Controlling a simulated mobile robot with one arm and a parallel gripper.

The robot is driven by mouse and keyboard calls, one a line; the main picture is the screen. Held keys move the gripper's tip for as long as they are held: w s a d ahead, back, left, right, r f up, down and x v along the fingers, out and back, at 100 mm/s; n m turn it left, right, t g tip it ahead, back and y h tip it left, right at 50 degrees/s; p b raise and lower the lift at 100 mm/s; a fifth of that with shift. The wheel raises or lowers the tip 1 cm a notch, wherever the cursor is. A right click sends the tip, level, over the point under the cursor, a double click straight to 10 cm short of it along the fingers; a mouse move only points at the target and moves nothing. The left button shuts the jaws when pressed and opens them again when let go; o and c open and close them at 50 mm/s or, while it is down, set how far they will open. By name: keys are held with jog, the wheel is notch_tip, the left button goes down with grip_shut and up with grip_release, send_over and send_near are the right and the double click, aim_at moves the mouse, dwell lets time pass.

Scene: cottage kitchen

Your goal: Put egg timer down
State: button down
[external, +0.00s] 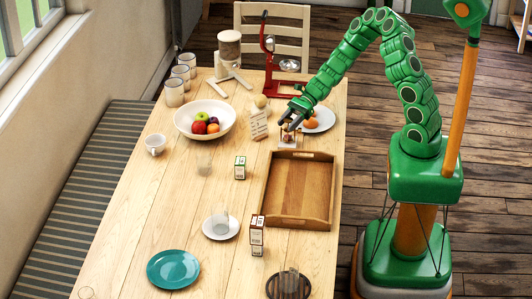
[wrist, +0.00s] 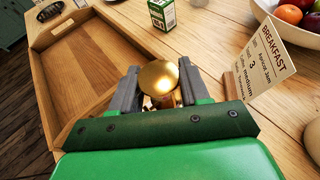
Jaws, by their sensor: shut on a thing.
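The egg timer shows a round gold top (wrist: 158,77) in the wrist view, with a little of its body below. My gripper (wrist: 158,92) is shut on it, one grey finger on each side. In the external view my gripper (external: 291,122) points down at the table's right side, just beyond the wooden tray. The egg timer (external: 289,138) shows small under the fingers there, at a small pale square (external: 287,144). I cannot tell whether its base touches what is below. My fingers and palm hide most of its body.
The wooden tray (external: 332,190) is empty and near the gripper. A breakfast card (wrist: 265,55) stands close by on the other side. Bare tabletop (wrist: 210,75) lies between card and tray.

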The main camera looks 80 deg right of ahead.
jog(key=c, duration=0.5)
grip_release()
jog(key=shift+f, duration=0.1)
jog(key=shift+c, duration=0.2)
